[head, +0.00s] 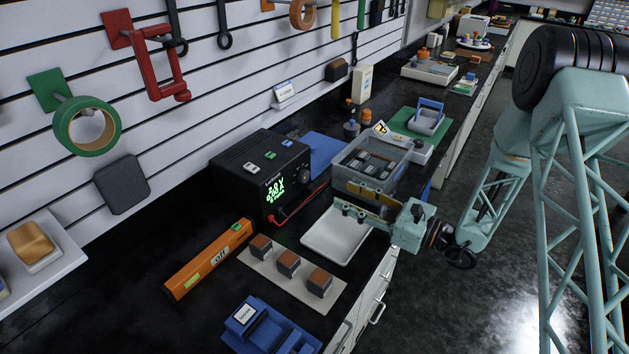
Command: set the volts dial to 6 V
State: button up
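The black power supply (262,178) stands on the dark bench against the slatted wall. Its lit green display (274,190) appears to show a volts figure near 3, with a second line below, too small to read surely. A round dark dial (303,176) is on the front face, right of the display; its marks are not legible. Red and dark leads hang from the lower front. My gripper (350,198) is right of the supply, over the white tray's far end and in front of the grey bin, apart from the dial. Its finger gap is unclear and I see nothing held.
A white tray (325,245) lies below my gripper. A grey bin (345,160) with dark items stands behind it. Several brown-topped blocks sit on a pale strip (325,300).

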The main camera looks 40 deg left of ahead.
aim_at(307, 178)
jog(key=shift+a, duration=0.15)
jog(key=shift+s+a+b, duration=0.15)
jog(key=shift+a+b, duration=0.1)
jog(key=shift+a, duration=3.15)
jog(key=shift+s+a+b, duration=0.15)
jog(key=shift+a+b, duration=0.1)
jog(key=shift+a, duration=3.15)
jog(key=shift+c, duration=0.5)
jog(key=c, duration=0.8)
